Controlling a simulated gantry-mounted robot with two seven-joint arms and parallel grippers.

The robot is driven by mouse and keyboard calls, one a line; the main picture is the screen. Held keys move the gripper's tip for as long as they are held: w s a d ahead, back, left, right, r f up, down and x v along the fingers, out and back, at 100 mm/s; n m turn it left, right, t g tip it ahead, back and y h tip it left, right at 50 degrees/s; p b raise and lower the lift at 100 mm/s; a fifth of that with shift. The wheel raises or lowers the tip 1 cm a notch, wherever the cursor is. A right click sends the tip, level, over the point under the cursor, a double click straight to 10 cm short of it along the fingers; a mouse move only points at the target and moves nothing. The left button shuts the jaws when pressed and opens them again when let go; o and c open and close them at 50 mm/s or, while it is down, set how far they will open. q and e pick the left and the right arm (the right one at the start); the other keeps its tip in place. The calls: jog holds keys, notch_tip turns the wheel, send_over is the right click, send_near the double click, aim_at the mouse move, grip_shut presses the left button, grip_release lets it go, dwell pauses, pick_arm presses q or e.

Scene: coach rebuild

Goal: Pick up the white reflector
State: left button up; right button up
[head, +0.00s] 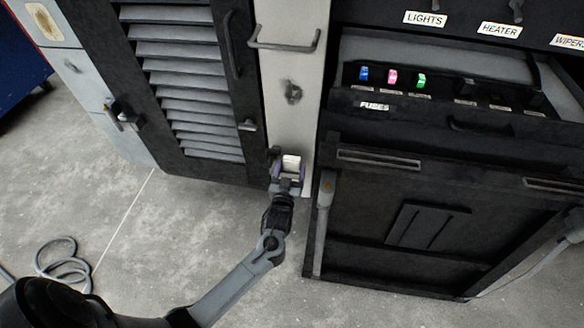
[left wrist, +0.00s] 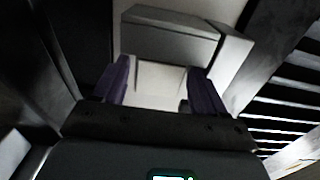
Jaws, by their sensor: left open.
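The white reflector (head: 291,163) is a small pale block low on the cream panel, between the louvred door and the fuse cabinet. It also shows in the left wrist view as a pale face (left wrist: 158,86). My left gripper (head: 287,172) is at the reflector, with one purple-padded finger on each side of it. In the left wrist view the left gripper's fingers (left wrist: 160,74) stand apart with the pale face between them. The gripper is open; I cannot tell whether either pad touches the reflector. My right gripper is not in view.
The louvred door (head: 190,85) is left of the reflector. The dark fuse cabinet (head: 420,225) stands close on the right, with blue, pink and green fuses above. A bar handle (head: 283,45) sticks out higher up. A cable coil (head: 62,262) lies on the otherwise open floor.

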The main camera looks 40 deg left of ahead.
pick_arm(q)
jog(key=c, duration=0.8)
jog(key=shift+r, duration=0.1)
jog(key=shift+c, duration=0.2)
